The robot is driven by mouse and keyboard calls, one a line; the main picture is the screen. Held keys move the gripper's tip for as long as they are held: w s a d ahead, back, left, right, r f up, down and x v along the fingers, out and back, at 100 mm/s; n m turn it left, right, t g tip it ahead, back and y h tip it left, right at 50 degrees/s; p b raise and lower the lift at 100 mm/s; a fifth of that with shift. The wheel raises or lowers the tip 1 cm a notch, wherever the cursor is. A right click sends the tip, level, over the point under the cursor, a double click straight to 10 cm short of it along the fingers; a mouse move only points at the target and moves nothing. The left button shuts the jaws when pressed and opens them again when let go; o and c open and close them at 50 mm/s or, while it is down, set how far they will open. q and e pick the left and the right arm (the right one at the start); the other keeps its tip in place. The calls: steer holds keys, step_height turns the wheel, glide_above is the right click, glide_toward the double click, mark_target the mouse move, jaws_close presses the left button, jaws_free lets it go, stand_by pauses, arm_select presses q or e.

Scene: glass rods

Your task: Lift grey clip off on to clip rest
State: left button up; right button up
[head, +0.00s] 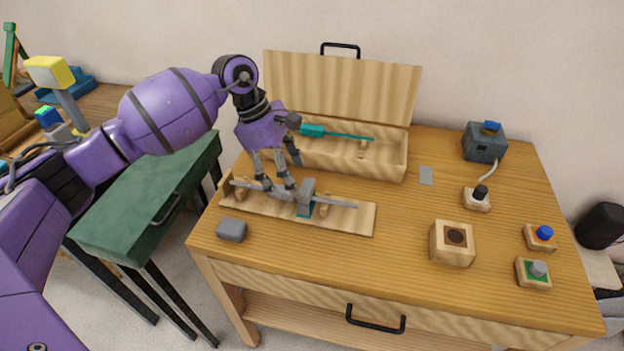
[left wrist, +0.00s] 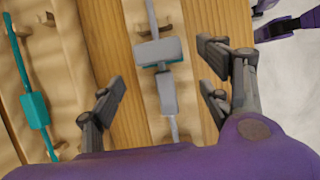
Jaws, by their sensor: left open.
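The grey clip (head: 306,196) sits across a grey rod (head: 335,202) above a teal piece on a long wooden board. The clip (left wrist: 160,52) also shows in the left wrist view, with a grey block (left wrist: 168,95) on the rod beside it. My left gripper (head: 278,188) is open, just left of the clip. In the left wrist view its fingers (left wrist: 165,92) are spread on both sides of the rod, holding nothing. No piece is clearly recognisable as the clip rest. A purple and dark part at the top right of the wrist view may be my right gripper.
An open wooden case (head: 390,165) with a teal-handled rod (head: 313,130) stands behind the board. A grey block (head: 232,230) lies at the front left. A wooden block with a dark hole (head: 452,243) and button boxes (head: 533,272) stand to the right.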

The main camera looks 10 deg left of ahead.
mark_target(302, 185)
arm_select(q)
steer(key=shift+s+d+f+p, duration=0.2)
steer(key=shift+d+f, duration=0.3)
steer(key=shift+f, duration=0.05)
steer(key=shift+s+d+f+p, duration=0.15)
steer(key=shift+d+f, duration=0.35)
steer(key=shift+f, duration=0.05)
steer(key=x, duration=0.3)
steer(key=shift+w+d+f, duration=0.2)
steer(key=shift+w+d, duration=0.1)
steer(key=shift+w, duration=0.05)
steer(key=shift+f, duration=0.2)
steer(key=c, duration=1.2)
arm_select(e)
steer(key=shift+s+r, duration=0.35)
steer(key=shift+s, duration=0.25)
